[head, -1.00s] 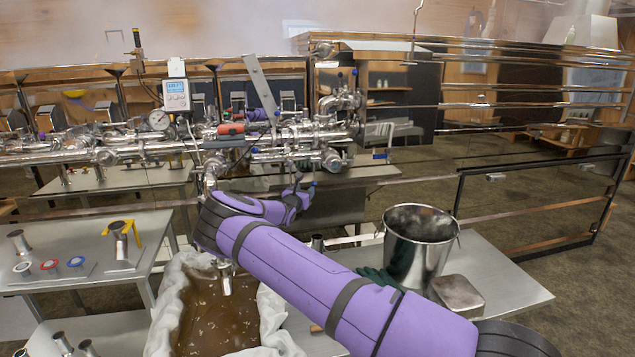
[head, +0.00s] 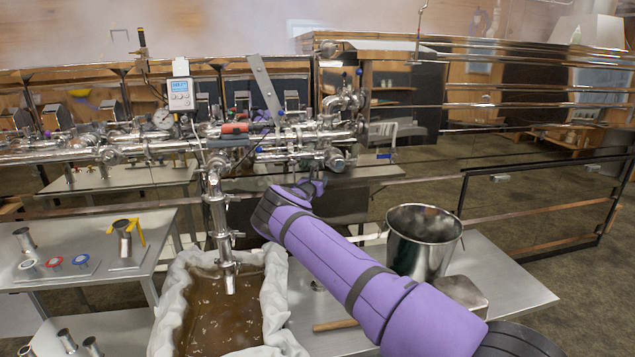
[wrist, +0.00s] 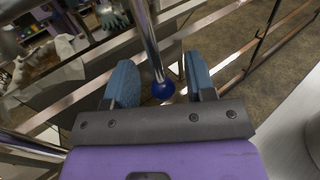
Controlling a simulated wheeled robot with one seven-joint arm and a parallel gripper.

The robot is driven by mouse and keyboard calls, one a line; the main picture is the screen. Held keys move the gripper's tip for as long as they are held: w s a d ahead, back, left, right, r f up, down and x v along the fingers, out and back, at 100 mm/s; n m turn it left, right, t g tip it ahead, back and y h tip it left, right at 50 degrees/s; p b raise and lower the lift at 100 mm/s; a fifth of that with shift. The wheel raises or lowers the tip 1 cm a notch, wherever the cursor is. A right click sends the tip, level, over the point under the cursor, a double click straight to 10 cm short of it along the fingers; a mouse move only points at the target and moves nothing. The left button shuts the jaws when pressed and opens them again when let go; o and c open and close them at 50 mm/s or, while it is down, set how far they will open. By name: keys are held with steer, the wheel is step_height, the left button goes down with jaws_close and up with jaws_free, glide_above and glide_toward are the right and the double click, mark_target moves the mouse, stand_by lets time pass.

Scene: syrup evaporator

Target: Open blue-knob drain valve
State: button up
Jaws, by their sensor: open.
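A round blue knob (wrist: 163,90) sits on the end of a straight steel rod in the wrist view. My gripper (wrist: 160,66) is open, with one blue finger pad on each side of the knob. A gap shows between the knob and the pads; I cannot tell its depth relative to them. In the head view my purple arm reaches toward the steel pipework (head: 300,135), and my fingers are hidden behind it. Several small blue knobs show on that pipework, and I cannot tell there which one is between my fingers.
A steel spout (head: 222,235) hangs over a cloth-lined tray (head: 168,305) of brown liquid. A steel bucket (head: 420,255) and a metal box (head: 460,293) stand on the right table. A side table (head: 95,225) with fittings is at left. A dark-framed rail is at right.

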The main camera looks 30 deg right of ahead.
jaws_close()
steer(key=shift+s, duration=0.15)
steer(key=s+a+r+n+g+y, duration=0.2)
steer(key=s+r+n+g+y, duration=0.2)
steer(key=s+g, duration=0.3)
steer(key=shift+s+r+n+g+y, duration=0.15)
steer(key=shift+r+n+g+y, duration=0.15)
steer(key=shift+n+g+y, duration=0.35)
stand_by(0.8)
steer(key=shift+a, duration=0.1)
